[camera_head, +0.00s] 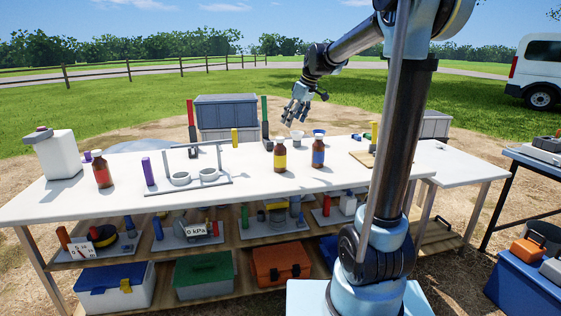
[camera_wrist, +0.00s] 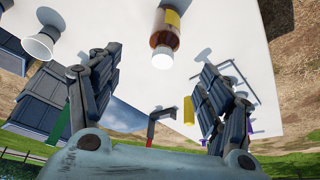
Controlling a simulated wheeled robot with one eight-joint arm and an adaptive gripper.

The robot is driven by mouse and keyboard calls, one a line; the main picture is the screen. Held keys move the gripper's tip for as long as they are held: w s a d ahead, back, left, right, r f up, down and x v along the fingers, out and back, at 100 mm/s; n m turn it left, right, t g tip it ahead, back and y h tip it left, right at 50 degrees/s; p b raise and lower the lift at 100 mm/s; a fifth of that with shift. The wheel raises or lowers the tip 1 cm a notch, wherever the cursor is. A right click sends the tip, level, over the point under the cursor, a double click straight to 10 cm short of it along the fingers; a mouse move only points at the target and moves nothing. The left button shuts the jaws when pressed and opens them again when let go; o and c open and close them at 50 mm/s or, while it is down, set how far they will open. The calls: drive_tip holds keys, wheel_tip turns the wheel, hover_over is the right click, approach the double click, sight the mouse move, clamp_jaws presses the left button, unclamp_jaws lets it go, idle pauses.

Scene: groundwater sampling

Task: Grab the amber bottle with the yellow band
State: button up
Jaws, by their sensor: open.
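The amber bottle with the yellow band (camera_head: 280,156) stands upright on the white table, near the middle, with a pale cap. My gripper (camera_head: 298,115) is in the air above and behind it, near the far edge of the table, not touching it. In the wrist view the bottle (camera_wrist: 165,29) shows at the top centre, cap toward me, cut off by the top edge. My gripper's open fingers (camera_wrist: 158,66) are spread at either side below it, with nothing held between them.
An amber bottle with a blue band (camera_head: 318,153) stands close right of it; a red-banded one (camera_head: 102,171) is far left. Small cups (camera_head: 297,136) stand just behind. A grey rack with rings (camera_head: 200,180) is to the left. The table front near the bottle is clear.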

approach(280, 151)
drive_tip(key=w+f, duration=0.2)
drive_tip(key=w+a+f, duration=0.1)
drive_tip(key=w+f, duration=0.1)
drive_tip(key=f, duration=0.1)
drive_tip(key=shift+w+a+f, duration=0.1)
drive_tip(key=shift+w+f, duration=0.25)
drive_tip(key=shift+w, duration=0.05)
drive_tip(key=shift+s+a+x, duration=0.1)
drive_tip(key=shift+s+x, duration=0.05)
drive_tip(key=shift+x, duration=1.15)
drive_tip(key=shift+s+a+x, duration=0.15)
drive_tip(key=shift+x, duration=1.15)
drive_tip(key=c, duration=1.4)
